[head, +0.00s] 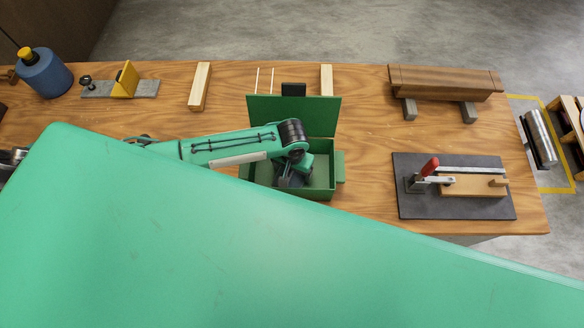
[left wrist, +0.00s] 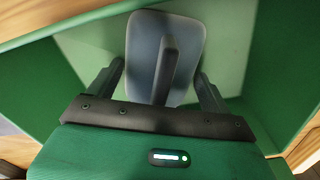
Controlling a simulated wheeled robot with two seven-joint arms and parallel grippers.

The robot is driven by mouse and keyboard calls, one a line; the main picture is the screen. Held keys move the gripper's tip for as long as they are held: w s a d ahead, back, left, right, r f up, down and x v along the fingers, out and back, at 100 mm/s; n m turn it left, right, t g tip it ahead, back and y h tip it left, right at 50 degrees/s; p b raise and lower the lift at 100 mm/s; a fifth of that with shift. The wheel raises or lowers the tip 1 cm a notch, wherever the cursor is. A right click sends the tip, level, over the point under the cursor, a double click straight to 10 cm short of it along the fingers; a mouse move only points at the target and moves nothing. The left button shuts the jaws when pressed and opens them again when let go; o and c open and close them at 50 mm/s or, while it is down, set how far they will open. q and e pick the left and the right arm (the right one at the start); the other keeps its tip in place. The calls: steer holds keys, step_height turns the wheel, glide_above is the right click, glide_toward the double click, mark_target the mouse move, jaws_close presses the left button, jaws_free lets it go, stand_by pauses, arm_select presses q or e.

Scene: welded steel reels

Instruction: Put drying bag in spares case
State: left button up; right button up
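The green spares case (head: 321,184) stands on the wooden bench with its lid (head: 293,116) raised at the back. My left gripper (head: 290,182) reaches down into the case. In the left wrist view the left gripper (left wrist: 161,75) has its fingers spread apart. The drying bag (left wrist: 143,50), a grey-blue rounded pad with a dark upright fin, is inside the case between and beyond the fingers. Gaps show between the fin and both fingers. Whether the bag rests on the case floor is hard to tell. In the head view my arm hides the bag. My right gripper is out of view.
A dark board with a red-handled clamp (head: 429,167) lies right of the case. A wooden beam on blocks (head: 445,83) is at back right. Wooden blocks (head: 200,86), a yellow stop (head: 126,79) and a blue canister (head: 45,74) stand left. My green body covers the foreground.

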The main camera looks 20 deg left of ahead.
arm_select(q)
steer(key=shift+o, duration=1.3)
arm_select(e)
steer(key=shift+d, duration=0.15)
arm_select(q)
steer(key=shift+r, duration=0.2)
step_height(320, 180, up, 10)
steer(key=shift+r+b, duration=0.25)
steer(key=shift+b, duration=0.35)
steer(key=shift+r, duration=0.7)
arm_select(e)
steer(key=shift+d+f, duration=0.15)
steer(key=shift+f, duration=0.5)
